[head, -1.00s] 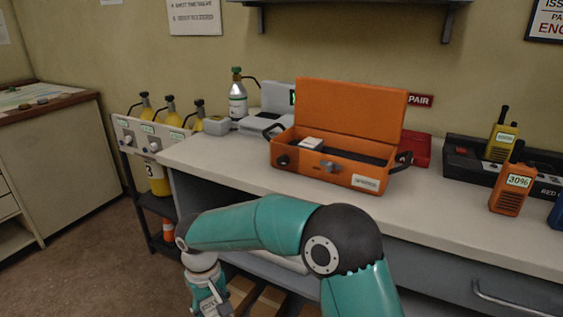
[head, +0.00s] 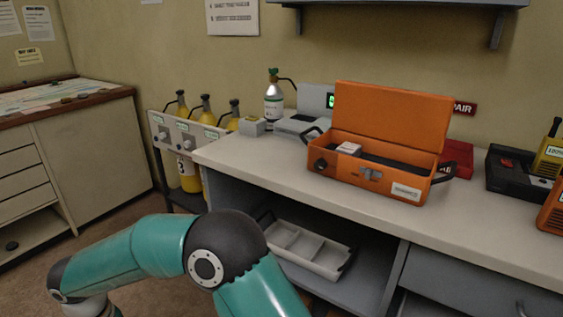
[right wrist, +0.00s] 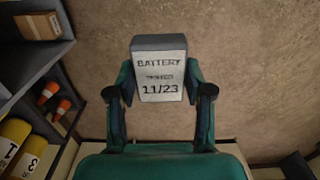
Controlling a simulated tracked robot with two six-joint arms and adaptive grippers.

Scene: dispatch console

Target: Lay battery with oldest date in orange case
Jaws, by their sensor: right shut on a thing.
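The orange case (head: 326,183) stands open on the counter in the head view, its lid raised at the back. A small white-topped block (head: 349,148) sits inside its left part; I cannot read it. In the right wrist view my right gripper (right wrist: 160,88) is shut on a battery (right wrist: 160,68), grey with a white label reading "BATTERY TESTED 11/23". Brown floor shows behind it. In the head view a teal arm of mine crosses the bottom, below and in front of the counter, its gripper out of frame. My left gripper is not in view.
A grey device (head: 300,124), a small grey box (head: 252,126) and a gas bottle (head: 274,100) stand left of the case. Yellow cylinders (head: 206,108) stand at the counter's left end. A divided tray (head: 308,250) lies on the shelf below. The counter front (head: 460,232) is clear.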

